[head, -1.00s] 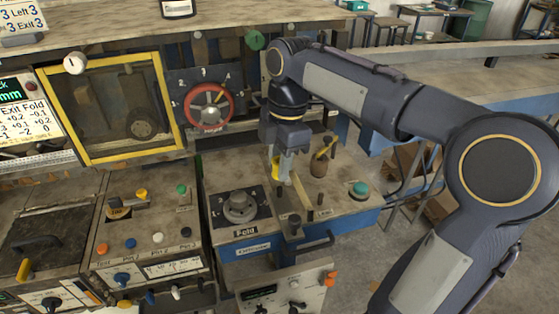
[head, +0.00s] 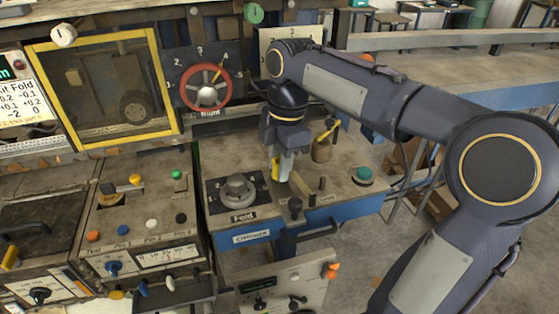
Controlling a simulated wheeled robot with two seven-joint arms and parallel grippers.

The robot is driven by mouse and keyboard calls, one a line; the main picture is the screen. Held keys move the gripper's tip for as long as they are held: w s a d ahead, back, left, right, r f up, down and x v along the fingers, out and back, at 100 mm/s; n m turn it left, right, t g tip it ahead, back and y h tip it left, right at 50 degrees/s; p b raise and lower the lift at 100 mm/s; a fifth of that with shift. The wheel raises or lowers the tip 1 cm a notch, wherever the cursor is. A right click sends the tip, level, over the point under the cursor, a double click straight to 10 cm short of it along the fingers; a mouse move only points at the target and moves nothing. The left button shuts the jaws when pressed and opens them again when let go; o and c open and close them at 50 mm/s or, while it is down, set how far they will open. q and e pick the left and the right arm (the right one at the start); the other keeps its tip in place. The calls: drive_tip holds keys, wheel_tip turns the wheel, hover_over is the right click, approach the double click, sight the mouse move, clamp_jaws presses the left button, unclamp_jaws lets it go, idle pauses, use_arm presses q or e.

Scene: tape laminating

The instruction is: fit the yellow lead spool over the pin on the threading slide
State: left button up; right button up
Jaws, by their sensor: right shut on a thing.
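The yellow lead spool (head: 275,170) is in my right gripper (head: 284,172), above the bench top between the fold knob and the wooden cup. The gripper points down, is shut on the spool and hides much of it. The threading slide seems to be the pale narrow strip (head: 301,186) just right of and in front of the fingers. Short dark posts (head: 322,184) stand beside it. I cannot tell which one is the pin, or whether the spool touches anything. My left gripper is out of view.
A grey fold knob (head: 237,189) is left of the gripper. A wooden cup (head: 322,147) with a yellow-handled tool stands behind right, and a green button (head: 364,175) is further right. A dark round knob (head: 295,208) is at the front. A red handwheel (head: 206,87) is behind.

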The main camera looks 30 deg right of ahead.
drive_tip(key=shift+f, duration=0.2)
drive_tip(key=o, duration=1)
drive_tip(key=r, duration=0.5)
drive_tip(key=d+r, duration=0.1)
drive_tip(key=r, duration=0.1)
drive_tip(key=shift+r, duration=0.4)
drive_tip(key=shift+s+f, duration=0.1)
